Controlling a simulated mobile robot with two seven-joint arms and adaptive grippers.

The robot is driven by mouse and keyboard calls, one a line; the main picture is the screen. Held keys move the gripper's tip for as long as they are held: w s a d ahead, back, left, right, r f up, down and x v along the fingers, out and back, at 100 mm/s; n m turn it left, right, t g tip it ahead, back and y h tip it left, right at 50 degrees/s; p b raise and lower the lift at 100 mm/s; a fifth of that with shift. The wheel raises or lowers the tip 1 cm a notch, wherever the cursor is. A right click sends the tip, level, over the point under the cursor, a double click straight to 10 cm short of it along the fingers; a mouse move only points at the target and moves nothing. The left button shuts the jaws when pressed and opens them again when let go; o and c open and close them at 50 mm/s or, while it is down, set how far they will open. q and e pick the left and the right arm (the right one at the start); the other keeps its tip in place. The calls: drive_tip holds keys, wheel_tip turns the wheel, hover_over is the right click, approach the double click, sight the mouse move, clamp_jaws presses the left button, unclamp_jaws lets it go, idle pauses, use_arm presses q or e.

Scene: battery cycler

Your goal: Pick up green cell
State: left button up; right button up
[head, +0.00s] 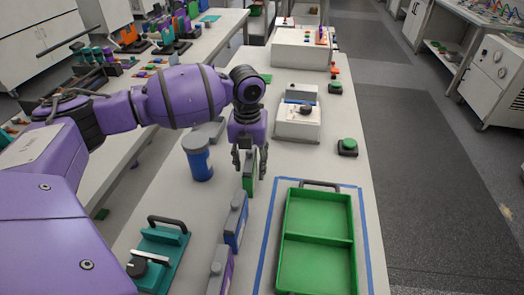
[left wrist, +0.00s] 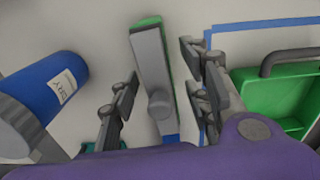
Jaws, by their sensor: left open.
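The green cell (head: 251,184) stands on the white bench, at the far end of a row of cells. My left gripper (head: 250,163) is just above it, pointing down, with its fingers apart. In the left wrist view the green cell (left wrist: 150,62), with a grey top and a round grey terminal, lies between the open fingers (left wrist: 160,88). Gaps show on both sides, so the fingers do not appear to touch it. The head view partly hides the cell's upper end behind the fingers. My right gripper is in neither view.
A blue cell (head: 235,222) and a purple cell (head: 219,272) stand nearer in the row. A blue jar (head: 198,162) is to the left. A green two-compartment tray (head: 318,240) sits inside blue tape to the right. A teal handled fixture (head: 165,250) is at front left.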

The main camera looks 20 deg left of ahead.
use_arm(q)
drive_tip(key=shift+f, duration=0.45)
clamp_jaws()
drive_tip(key=shift+r, duration=0.2)
